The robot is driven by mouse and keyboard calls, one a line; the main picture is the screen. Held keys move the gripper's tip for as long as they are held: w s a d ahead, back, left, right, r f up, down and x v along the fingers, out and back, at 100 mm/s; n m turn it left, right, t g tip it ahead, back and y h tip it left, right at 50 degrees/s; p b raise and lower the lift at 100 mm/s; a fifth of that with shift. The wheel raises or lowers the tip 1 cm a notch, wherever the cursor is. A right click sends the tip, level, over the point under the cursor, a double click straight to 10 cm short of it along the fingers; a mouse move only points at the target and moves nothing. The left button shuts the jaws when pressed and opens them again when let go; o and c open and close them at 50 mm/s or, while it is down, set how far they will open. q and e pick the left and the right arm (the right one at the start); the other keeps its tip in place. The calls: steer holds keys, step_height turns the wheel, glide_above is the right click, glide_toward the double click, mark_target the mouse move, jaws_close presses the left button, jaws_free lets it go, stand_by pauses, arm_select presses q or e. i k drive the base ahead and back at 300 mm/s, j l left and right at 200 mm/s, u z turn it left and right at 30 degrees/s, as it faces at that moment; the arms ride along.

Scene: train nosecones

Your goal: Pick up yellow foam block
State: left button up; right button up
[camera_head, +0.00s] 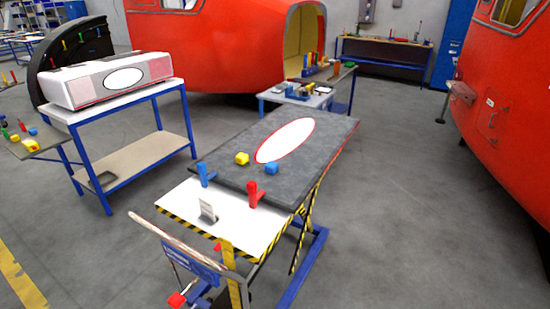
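A small yellow block (242,159) sits on the dark grey top (315,165) of the lift table in the middle of the view. It lies just left of a white oval with a red rim (285,140). A blue block (271,168) sits to its right, a short gap away. Another small yellow item (30,145) lies on a side table at the far left; its exact shape is hard to tell. Neither of my grippers shows in the view.
A blue clamp (205,174) and a red clamp (254,195) stand at the slab's near edge. The lift table's push handle (190,242) rises in front. A blue-framed table (125,112) stands left, a red nosecone (515,110) right. Floor right of the lift table is clear.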

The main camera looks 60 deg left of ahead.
mark_target(242, 159)
steer(key=i+u, duration=0.4)
steer(key=i+l+u, duration=0.15)
steer(key=i+u, duration=0.2)
steer(key=i+l+u, duration=0.2)
steer(key=u, duration=0.2)
steer(key=i+u, duration=0.2)
steer(key=u, duration=0.25)
steer(key=i+l+u, duration=0.2)
steer(key=u, duration=0.25)
steer(key=i+l+u, duration=0.2)
steer(key=u, duration=0.25)
steer(key=i+l+u, duration=0.15)
steer(key=u, duration=0.25)
steer(key=i+l+u, duration=0.1)
steer(key=l+u, duration=0.65)
steer(key=u, duration=0.15)
